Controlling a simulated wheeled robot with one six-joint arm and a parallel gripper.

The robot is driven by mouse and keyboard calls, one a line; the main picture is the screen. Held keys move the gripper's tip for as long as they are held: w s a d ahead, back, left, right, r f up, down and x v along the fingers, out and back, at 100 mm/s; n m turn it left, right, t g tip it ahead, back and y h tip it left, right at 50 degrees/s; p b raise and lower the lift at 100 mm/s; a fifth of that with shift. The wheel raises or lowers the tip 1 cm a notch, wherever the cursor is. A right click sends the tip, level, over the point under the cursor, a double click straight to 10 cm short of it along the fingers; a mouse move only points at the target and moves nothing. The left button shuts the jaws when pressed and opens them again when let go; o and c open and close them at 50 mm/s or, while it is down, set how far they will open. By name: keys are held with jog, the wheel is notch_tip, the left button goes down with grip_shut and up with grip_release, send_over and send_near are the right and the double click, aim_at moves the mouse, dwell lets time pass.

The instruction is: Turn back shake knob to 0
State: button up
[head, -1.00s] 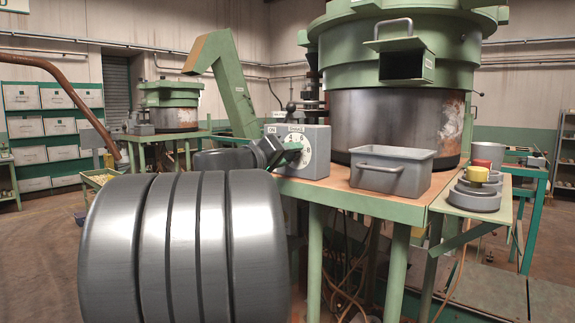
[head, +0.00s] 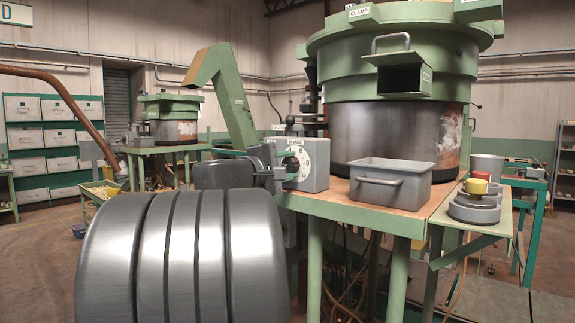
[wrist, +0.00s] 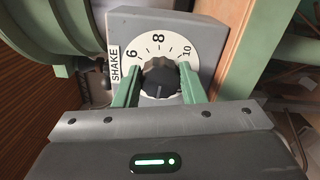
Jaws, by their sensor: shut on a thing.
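The shake knob (wrist: 160,78) is black and ribbed, on a white dial (wrist: 146,48) marked 6, 8 and 10 along its visible upper part. A "SHAKE" label (wrist: 114,66) is beside the dial. The dial is on a grey control box (head: 318,172) at the left end of the bench. My gripper (wrist: 160,76) has its green fingers on both sides of the knob and is shut on it. In the head view my gripper (head: 290,164) reaches the dial face from the left. The lower dial numbers are hidden, and I cannot tell the knob's setting for sure.
A grey handled bin (head: 412,192) stands on the bench right of the box, before the large green-topped bowl machine (head: 385,130). Floor at the left is open.

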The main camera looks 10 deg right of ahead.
jog(key=n+p, duration=0.2)
jog(key=n, duration=0.3)
jog(key=shift+r+n, duration=0.15)
jog(key=shift+n, duration=0.15)
jog(key=shift+w+n+p, duration=0.1)
jog(key=shift+n+p, duration=1.15)
jog(key=shift+n, duration=0.85)
jog(key=o, duration=1)
jog(key=shift+a, duration=0.1)
jog(key=b+v, duration=0.1)
jog(key=v, duration=1.2)
jog(key=shift+s+a, duration=0.25)
jog(key=shift+s, duration=0.05)
jog(key=shift+w, duration=0.1)
